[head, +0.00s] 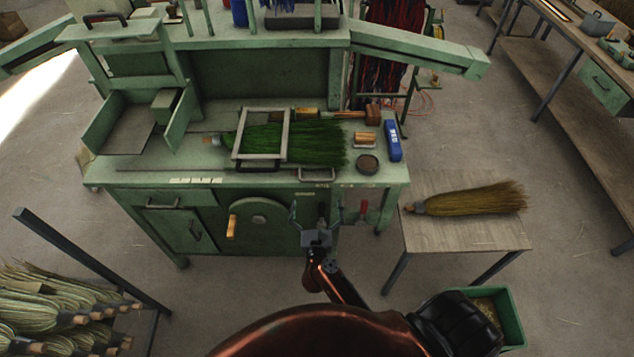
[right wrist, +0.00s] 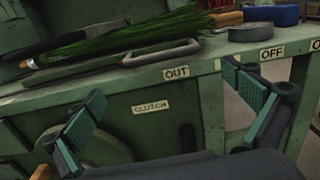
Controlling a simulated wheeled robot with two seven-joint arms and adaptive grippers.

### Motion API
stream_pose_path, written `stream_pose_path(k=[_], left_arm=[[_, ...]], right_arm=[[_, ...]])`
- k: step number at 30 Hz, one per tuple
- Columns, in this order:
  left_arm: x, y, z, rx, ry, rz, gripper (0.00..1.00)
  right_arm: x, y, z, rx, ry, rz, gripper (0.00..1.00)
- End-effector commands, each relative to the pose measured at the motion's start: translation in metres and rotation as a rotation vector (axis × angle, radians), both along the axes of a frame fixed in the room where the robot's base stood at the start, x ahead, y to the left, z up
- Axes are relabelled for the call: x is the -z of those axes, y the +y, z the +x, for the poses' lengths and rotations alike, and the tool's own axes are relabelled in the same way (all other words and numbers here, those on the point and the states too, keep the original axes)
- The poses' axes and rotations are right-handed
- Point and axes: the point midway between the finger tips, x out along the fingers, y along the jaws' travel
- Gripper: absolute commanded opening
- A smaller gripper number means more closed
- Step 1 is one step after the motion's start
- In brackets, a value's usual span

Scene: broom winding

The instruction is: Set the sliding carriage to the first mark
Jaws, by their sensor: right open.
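A grey rectangular frame (head: 235,157) stands over a green broom head (head: 318,143) on the green bench. A grey loop handle (head: 316,175) projects at the bench's front edge, and it shows larger in the right wrist view (right wrist: 160,53). I cannot tell for certain which of these parts is the sliding carriage. Small white labels (head: 196,181) run along the front edge; one reads OUT (right wrist: 176,72). My right gripper (head: 316,211) is open and empty in front of the bench, below the loop handle and apart from it. My left gripper is out of view.
A CLUTCH label (right wrist: 151,107) and a round disc (head: 262,222) with a wooden knob (head: 232,227) are on the bench front. A blue box (head: 393,141) and round dish (head: 368,164) are at the bench's right. A side table (head: 450,236) holds a straw broom (head: 475,199).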

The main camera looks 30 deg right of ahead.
Motion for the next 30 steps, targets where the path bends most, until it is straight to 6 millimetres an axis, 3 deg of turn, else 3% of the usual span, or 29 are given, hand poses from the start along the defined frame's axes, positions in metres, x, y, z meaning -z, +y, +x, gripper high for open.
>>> stream_pose_path(k=[9,16,28,30], left_arm=[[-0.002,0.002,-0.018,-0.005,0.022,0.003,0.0],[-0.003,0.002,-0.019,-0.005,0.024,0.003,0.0],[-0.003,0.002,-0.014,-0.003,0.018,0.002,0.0],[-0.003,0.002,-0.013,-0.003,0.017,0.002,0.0]], right_arm=[[-0.007,-0.02,0.033,0.004,-0.019,0.032,1.0],[-0.006,-0.035,0.059,0.003,-0.017,0.03,1.0],[-0.005,-0.04,0.066,0.004,-0.017,0.031,1.0],[-0.005,-0.04,0.066,0.004,-0.017,0.031,0.96]])
